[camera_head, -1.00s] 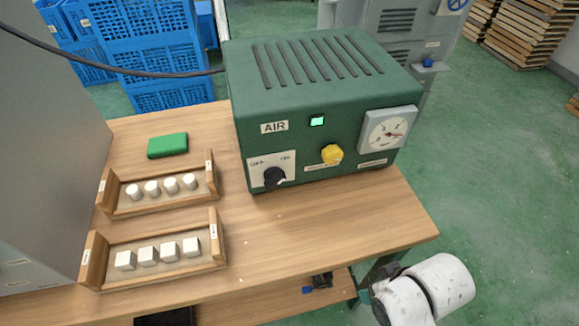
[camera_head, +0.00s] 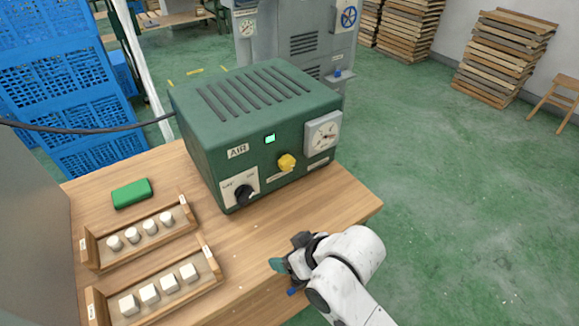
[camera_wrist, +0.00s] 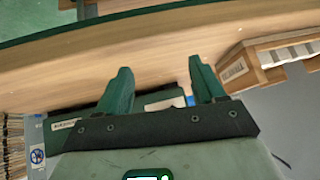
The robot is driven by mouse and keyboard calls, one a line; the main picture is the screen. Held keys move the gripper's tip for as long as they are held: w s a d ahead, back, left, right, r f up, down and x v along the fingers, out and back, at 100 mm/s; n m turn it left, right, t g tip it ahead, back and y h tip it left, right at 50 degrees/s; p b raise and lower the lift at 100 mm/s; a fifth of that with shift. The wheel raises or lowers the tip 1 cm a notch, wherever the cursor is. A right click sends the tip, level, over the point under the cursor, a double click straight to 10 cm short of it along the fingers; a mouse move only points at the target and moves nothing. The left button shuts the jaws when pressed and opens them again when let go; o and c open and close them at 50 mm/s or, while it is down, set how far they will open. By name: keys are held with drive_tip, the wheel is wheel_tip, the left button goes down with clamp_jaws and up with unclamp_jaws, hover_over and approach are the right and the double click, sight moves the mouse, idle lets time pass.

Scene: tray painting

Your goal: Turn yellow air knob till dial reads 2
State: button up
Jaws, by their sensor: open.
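The yellow air knob (camera_head: 287,162) is on the front of the green AIR box (camera_head: 258,103), to the right of a black switch knob (camera_head: 243,194). The round dial (camera_head: 323,134) is at the box's right front; its needle is too small to read. My gripper (camera_head: 277,265) is in front of the table's near edge, below and apart from the yellow knob. In the wrist view my gripper (camera_wrist: 158,80) is open and empty, its two green fingers spread. The yellow knob is not visible there.
Two wooden trays with white pieces, the nearer tray (camera_head: 212,262) and the farther one (camera_head: 187,208), lie left of my gripper. A green block (camera_head: 131,193) lies behind them. The tabletop (camera_head: 295,215) before the box is clear. A small lit green lamp (camera_head: 269,139) is above the knob.

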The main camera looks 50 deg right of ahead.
sight(290, 165)
drive_tip(key=w+d+r+m+t, duration=0.2)
drive_tip(key=d+m+t, duration=0.1)
drive_tip(key=w+d+r+m+t+h, duration=0.1)
drive_tip(key=d+t, duration=0.1)
drive_tip(key=shift+w+d+r, duration=0.1)
drive_tip(key=shift+w+r, duration=0.05)
drive_tip(key=shift+w, duration=0.05)
drive_tip(key=s+d+r+m+t+h, duration=0.1)
drive_tip(key=d+r+m+t+h, duration=0.35)
drive_tip(key=d+m, duration=0.2)
drive_tip(key=shift+n, duration=0.35)
drive_tip(key=p+x, duration=0.2)
drive_tip(key=x, duration=0.8)
drive_tip(key=shift+d, duration=0.25)
drive_tip(key=c, duration=1.1)
drive_tip(key=shift+o, duration=0.2)
